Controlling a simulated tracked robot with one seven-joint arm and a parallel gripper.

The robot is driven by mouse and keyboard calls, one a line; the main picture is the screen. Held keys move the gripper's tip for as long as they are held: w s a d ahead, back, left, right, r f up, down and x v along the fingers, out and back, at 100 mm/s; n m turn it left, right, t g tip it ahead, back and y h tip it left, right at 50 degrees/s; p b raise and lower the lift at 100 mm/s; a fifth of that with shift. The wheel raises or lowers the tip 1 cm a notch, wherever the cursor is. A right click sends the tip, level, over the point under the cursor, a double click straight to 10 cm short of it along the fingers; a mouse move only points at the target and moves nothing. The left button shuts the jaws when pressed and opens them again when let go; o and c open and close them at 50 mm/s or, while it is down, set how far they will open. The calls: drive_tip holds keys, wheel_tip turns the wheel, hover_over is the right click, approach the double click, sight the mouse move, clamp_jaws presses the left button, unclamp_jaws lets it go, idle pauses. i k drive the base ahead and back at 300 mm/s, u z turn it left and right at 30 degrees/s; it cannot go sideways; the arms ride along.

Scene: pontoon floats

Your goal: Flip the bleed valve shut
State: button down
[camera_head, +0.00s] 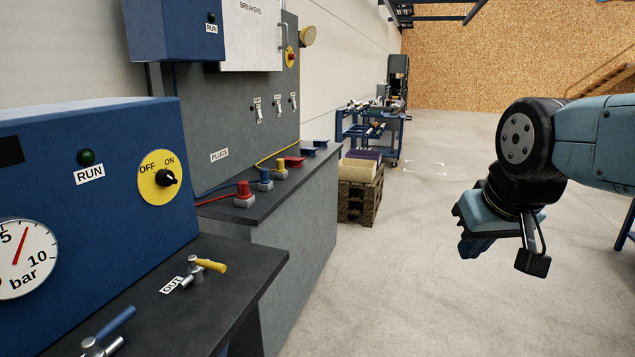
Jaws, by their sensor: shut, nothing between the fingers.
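Two small lever valves sit on the dark bench top at the lower left. One valve (205,266) has a yellow lever, which points right, beside a label reading OUT. The other valve (110,330) has a blue lever slanting up to the right, and its lower part is cut off by the frame edge. No label reading bleed shows, so I cannot tell which one is the bleed valve. My gripper (474,250) is shut and empty, hanging over open floor at the right, well apart from both valves.
A blue panel (60,190) with a bar gauge (25,258) and a yellow OFF/ON switch (160,177) stands behind the valves. Red, blue and yellow plugs line the farther counter (262,205). A pallet stack (360,195) and blue cart (375,130) stand beyond. Middle floor is clear.

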sight(90, 344)
drive_tip(key=u, duration=0.2)
drive_tip(key=i, duration=0.15)
drive_tip(key=u, duration=3.05)
drive_tip(key=k, duration=0.8)
drive_tip(key=u, duration=0.2)
drive_tip(key=i, duration=0.6)
drive_tip(key=z, duration=0.1)
